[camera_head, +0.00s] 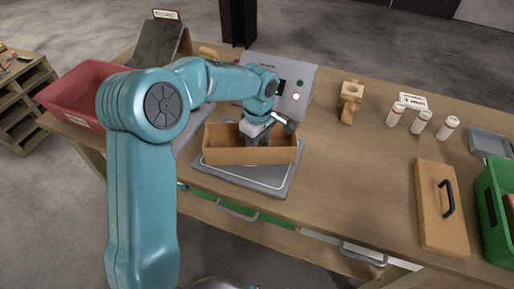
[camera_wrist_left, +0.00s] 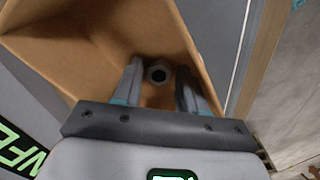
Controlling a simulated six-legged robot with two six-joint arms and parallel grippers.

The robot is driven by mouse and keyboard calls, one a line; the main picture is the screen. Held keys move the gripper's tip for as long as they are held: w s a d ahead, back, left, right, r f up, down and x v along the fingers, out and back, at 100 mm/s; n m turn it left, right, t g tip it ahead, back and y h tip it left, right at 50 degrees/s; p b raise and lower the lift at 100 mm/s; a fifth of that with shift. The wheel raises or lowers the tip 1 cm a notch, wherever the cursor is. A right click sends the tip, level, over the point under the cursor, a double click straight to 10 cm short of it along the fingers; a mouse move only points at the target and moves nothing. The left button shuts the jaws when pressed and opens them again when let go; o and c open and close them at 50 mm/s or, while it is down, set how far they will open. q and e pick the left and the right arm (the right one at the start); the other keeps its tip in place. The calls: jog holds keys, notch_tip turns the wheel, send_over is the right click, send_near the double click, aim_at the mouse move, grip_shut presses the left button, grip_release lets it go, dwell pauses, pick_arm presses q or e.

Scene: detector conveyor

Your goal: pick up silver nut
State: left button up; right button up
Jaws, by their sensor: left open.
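A silver nut (camera_wrist_left: 157,74) with a dark hole lies on the floor of the open brown box (camera_head: 250,157) in the left wrist view. It is hidden behind the box's front wall in the head view. My left gripper (camera_wrist_left: 158,84) is open and reaches down into the box. Its two fingers stand on either side of the nut, and I cannot tell whether they touch it. In the head view the left gripper (camera_head: 262,138) enters the box from above, its fingertips hidden by the wall. My right gripper is not in view.
The box stands on a grey plate (camera_head: 272,182) on the wooden table (camera_head: 350,190). Behind it is a grey device (camera_head: 305,88). A red bin (camera_head: 82,85) is at the left. White bottles (camera_head: 420,122), a brown lid (camera_head: 437,225) and a green crate (camera_head: 492,205) are at the right.

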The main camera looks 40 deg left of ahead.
pick_arm(q)
jog(key=shift+f, duration=0.1)
grip_shut()
